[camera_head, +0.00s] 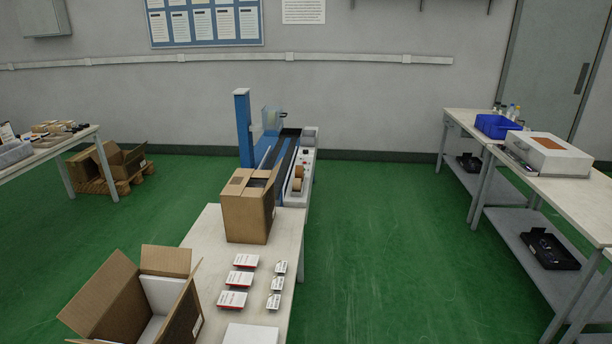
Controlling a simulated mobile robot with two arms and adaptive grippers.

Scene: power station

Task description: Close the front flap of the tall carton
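The tall carton (245,216) is a brown cardboard box standing upright at the far end of the pale table (212,230). Its right side is in shadow. A brown flap (236,185) shows at the left of its top, and a dark gap shows towards the right of the top. How far each flap is folded is too small to tell. Neither of my grippers is in view, and nothing of mine touches the carton.
An open carton (115,297) with spread flaps stands at the table's near left. Several red-and-white packs (238,279) and small white boxes lie right of it. A blue-and-grey conveyor machine (245,130) stands behind the tall carton.

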